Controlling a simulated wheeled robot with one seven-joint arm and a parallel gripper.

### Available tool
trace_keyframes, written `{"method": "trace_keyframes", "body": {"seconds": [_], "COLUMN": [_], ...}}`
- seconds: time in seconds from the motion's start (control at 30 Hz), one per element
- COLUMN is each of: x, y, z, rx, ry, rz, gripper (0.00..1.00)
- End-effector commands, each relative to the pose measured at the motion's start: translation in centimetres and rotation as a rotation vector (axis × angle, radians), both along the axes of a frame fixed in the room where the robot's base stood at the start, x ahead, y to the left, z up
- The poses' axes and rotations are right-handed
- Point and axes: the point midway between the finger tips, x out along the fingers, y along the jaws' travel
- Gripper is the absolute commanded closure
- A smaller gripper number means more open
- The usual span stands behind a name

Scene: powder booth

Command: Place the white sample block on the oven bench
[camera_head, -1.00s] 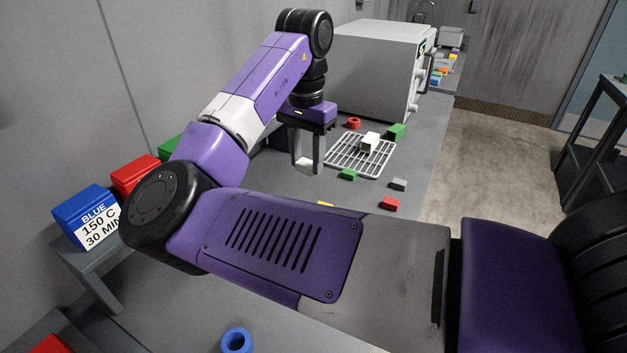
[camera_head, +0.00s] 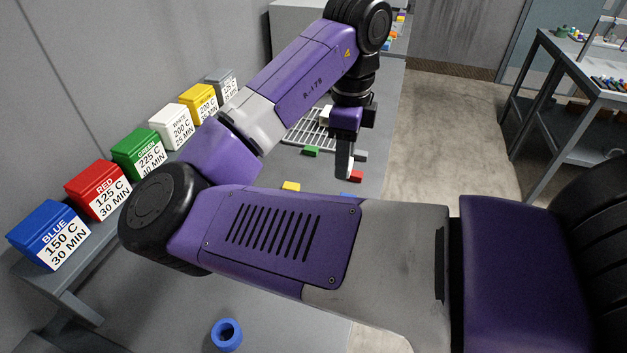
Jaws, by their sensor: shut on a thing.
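My gripper (camera_head: 345,165) points down over the grey bench (camera_head: 391,115). The held block appears to be above the bench top, near a red block (camera_head: 356,176) and a grey block (camera_head: 361,156); the exact height is hard to tell. Another white piece (camera_head: 325,116) lies on the wire rack (camera_head: 297,136), partly hidden by my arm. The oven (camera_head: 295,22) stands at the back of the bench, mostly cut off or behind my arm.
A green block (camera_head: 311,151), a yellow block (camera_head: 291,187) and a blue piece (camera_head: 350,195) lie near the rack. Labelled colour bins, including a blue one (camera_head: 50,235), line the left wall. A dark table (camera_head: 560,70) stands right.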

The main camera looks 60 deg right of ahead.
Motion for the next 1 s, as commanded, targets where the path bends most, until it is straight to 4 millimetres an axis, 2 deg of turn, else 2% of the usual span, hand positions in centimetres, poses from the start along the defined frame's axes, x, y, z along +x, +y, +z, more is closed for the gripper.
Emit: {"method": "trace_keyframes", "body": {"seconds": [0.17,0.6,0.7,1.0], "x": [-0.1,0.0,0.0,0.0], "y": [0.0,0.1,0.0,0.0], "z": [-1.9,-12.2,-14.0,-16.3], "rx": [0.001,0.002,0.002,0.000], "ry": [0.004,0.003,0.002,0.001], "rz": [-0.031,-0.026,-0.027,-0.027], "gripper": [1.00,1.00,1.00,1.00]}}
